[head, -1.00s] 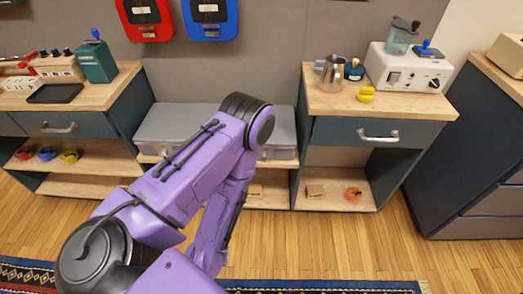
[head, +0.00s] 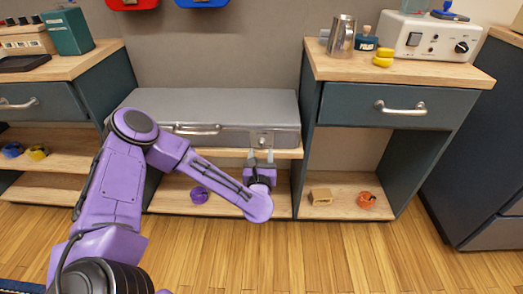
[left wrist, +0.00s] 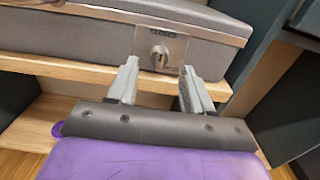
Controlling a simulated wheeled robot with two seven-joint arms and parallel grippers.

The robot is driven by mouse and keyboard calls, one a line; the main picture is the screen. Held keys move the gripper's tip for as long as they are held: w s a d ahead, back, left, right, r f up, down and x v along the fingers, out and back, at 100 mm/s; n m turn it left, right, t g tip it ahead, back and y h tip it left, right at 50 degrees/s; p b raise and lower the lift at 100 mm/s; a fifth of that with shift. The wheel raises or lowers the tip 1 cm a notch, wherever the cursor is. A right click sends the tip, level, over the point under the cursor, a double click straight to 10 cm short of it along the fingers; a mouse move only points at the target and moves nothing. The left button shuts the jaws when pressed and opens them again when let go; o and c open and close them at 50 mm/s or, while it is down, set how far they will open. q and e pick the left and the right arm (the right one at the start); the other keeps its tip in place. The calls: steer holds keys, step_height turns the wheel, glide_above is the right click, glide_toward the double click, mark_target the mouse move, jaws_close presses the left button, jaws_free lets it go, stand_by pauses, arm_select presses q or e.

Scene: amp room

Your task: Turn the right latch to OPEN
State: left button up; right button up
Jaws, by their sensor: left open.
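A grey case (head: 215,103) lies flat with its lid down on the middle shelf. Its right latch (head: 263,141) is at the right of the front face. In the left wrist view, the latch knob (left wrist: 160,57) sits on a metal plate, under a label that seems to read CLOSED. My left gripper (head: 261,156) is just in front of and slightly below the latch. In the left wrist view its open fingers (left wrist: 159,72) stand to either side of the knob, apart from it, with nothing between them. My right gripper is not in view.
The shelf edge (left wrist: 75,73) runs just under the case, close to my fingers. The cabinet side (head: 309,145) stands right of the case. A purple ring-like object (head: 199,195) lies on the lower shelf. A case handle (head: 197,129) is left of the latch.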

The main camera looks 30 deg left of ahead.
mark_target(262, 145)
arm_select(q)
steer(key=x, duration=0.5)
steer(key=shift+f, duration=0.1)
steer(key=shift+d, duration=0.1)
steer(key=shift+c, duration=0.3)
jaws_close()
